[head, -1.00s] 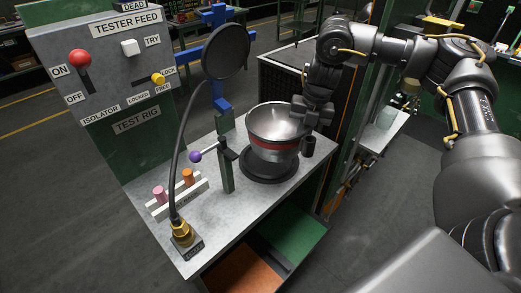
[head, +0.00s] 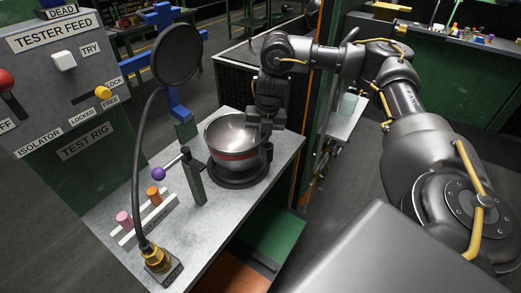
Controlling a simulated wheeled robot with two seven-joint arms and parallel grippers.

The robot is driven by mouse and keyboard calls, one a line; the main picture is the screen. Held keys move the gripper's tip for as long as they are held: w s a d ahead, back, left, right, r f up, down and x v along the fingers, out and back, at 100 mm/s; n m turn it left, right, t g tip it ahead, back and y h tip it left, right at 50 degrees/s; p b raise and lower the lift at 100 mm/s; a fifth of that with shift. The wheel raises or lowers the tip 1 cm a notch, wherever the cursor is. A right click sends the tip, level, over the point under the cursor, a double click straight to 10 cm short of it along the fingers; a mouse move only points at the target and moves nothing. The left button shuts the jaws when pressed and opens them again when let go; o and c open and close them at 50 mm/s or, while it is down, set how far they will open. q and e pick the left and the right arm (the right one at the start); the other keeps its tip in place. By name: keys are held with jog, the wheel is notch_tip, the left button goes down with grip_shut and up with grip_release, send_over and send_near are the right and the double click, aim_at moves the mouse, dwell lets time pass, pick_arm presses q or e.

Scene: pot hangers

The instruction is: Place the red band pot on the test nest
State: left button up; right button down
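The red band pot (head: 222,154) is a steel bowl-shaped pot with a red stripe around its side. It is upright over the test nest (head: 238,184), a black round base on the grey bench; I cannot tell whether it is fully seated. My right gripper (head: 256,130) comes from behind and is at the pot's right rim, with a finger against the inside edge. It looks shut on the rim, though the outer finger is partly hidden. A dark short cylinder (head: 268,152) stands at the pot's right side. My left gripper is not in view.
A green post with a purple-knobbed lever (head: 159,174) stands left of the nest. A round black disc (head: 177,53) on a curved black stalk rises in front. A white rack with pink and orange pegs (head: 148,222) and the tester feed panel (head: 60,75) are further left.

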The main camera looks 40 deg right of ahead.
notch_tip(320, 180, down, 4)
jog(key=shift+r+b, duration=0.25)
jog(key=shift+b, duration=0.2)
jog(key=shift+f, duration=0.3)
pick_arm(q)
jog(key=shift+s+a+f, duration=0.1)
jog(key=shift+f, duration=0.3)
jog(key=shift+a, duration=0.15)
pick_arm(e)
jog(key=shift+r, duration=0.1)
jog(key=c, duration=1.5)
grip_release()
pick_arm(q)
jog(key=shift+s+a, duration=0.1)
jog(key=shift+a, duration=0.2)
